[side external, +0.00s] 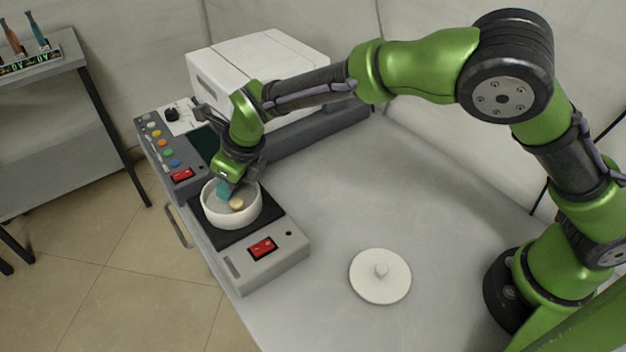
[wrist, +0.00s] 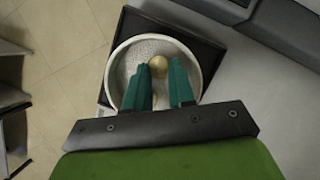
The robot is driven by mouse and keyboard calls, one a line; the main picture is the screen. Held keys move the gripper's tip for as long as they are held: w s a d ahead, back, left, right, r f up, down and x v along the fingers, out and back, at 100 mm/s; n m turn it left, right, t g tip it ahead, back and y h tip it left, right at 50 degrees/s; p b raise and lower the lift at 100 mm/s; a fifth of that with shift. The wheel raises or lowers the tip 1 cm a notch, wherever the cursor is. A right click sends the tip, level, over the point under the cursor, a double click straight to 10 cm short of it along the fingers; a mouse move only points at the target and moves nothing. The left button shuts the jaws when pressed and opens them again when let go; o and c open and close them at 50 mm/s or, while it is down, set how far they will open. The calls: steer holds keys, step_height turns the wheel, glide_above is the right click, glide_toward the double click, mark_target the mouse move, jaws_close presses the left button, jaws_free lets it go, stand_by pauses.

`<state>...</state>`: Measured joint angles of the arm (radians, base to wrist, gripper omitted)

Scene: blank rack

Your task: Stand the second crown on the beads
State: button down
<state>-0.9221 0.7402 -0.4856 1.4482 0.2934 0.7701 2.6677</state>
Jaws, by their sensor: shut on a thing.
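A white round bowl (side external: 210,216) with a pale grainy bed of beads (wrist: 133,66) inside stands on the black plate of a grey unit. My gripper (side external: 224,196) reaches down into it with its teal fingers (wrist: 162,70). A tan rounded crown (wrist: 158,66) shows between the fingertips. Another small tan piece (wrist: 154,100) shows lower between the fingers, partly hidden by the left finger. In the side view one tan crown (side external: 236,204) is seen beside the fingers. My gripper is shut on a crown; its contact with the beads is not clear.
A white round lid with a knob (side external: 380,276) lies on the table to the right. The grey unit has a red switch (side external: 263,248). A control panel (side external: 168,150) and a white boxy machine (side external: 258,75) stand behind. The table's middle is clear.

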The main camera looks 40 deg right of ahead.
steer(key=shift+f, duration=0.15)
steer(key=c, duration=1.2)
jaws_free()
